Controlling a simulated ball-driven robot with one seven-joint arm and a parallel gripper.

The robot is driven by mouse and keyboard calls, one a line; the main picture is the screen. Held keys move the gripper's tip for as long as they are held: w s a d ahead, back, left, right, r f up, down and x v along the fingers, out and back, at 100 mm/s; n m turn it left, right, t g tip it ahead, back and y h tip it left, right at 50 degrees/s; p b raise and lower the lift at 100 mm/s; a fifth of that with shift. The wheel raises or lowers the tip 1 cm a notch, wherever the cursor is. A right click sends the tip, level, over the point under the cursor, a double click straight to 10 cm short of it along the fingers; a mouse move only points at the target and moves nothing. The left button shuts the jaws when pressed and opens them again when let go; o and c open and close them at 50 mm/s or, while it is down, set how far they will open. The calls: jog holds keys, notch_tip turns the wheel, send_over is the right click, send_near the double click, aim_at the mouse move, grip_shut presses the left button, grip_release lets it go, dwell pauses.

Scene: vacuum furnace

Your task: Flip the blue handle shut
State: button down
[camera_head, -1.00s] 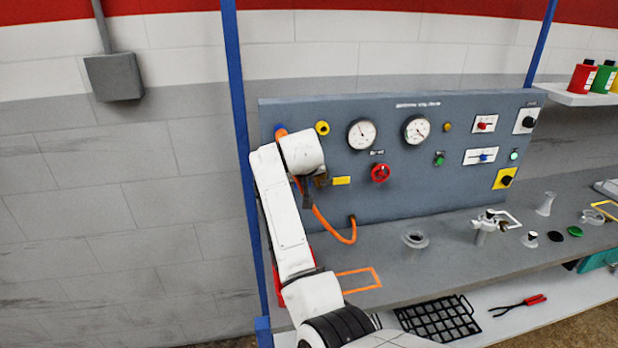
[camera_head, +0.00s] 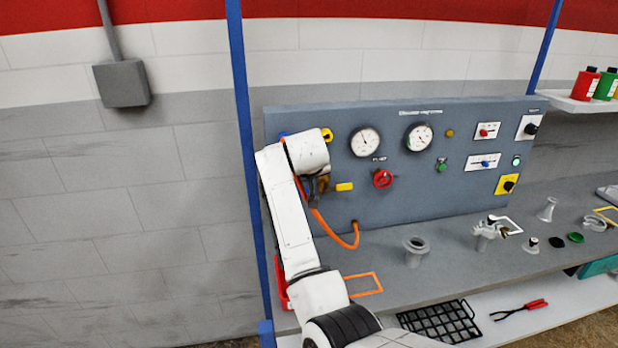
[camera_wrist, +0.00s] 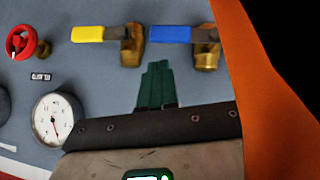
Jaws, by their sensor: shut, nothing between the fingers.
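The blue handle (camera_wrist: 170,34) shows in the wrist view, lying level on a brass valve body (camera_wrist: 206,60) at its right end. In the head view my arm hides most of that area. My gripper (camera_wrist: 157,68) shows in the wrist view as green fingers pressed together, empty. The fingertips are just below the blue handle in that picture, beside the brass body and with a small gap visible. I cannot tell how far they stand from the panel.
A yellow handle (camera_wrist: 88,34) on a similar valve is left of the blue one in the wrist view. A red knob (camera_wrist: 22,42) and a gauge (camera_wrist: 58,120) are further left. An orange hose (camera_head: 340,238) hangs beside my arm. The bench holds small parts at right.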

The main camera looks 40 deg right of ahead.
jog(key=d+r+b+v, duration=0.1)
jog(key=b+v, duration=0.1)
jog(key=v, duration=0.9)
jog(key=shift+s+d, duration=0.2)
jog(key=shift+d, duration=0.15)
jog(key=s+a+f+n+g+y, duration=0.1)
jog(key=s+a+f, duration=0.25)
jog(key=f, duration=0.35)
jog(key=s+a+f+n+y, duration=0.15)
jog(key=s+f, duration=0.25)
jog(key=f, duration=0.4)
jog(key=s+a+f+g, duration=0.1)
jog(key=s+a+f, duration=0.3)
jog(key=f, duration=0.3)
jog(key=s+a+f+g+y, duration=0.1)
jog(key=s+a+f, duration=0.3)
jog(key=s, duration=0.4)
jog(key=s+a+f+n+g+y, duration=0.1)
jog(key=s+a+f, duration=0.3)
jog(key=s, duration=0.4)
jog(key=s+a+f+n+g+y, duration=0.1)
jog(key=s+a+f, duration=0.3)
jog(key=s, duration=0.5)
jog(key=shift+f+y+b, duration=0.3)
jog(key=shift+f+y, duration=0.15)
jog(key=shift+f, duration=0.4)
jog(key=shift+s+n, duration=0.1)
jog(key=shift+n, duration=0.15)
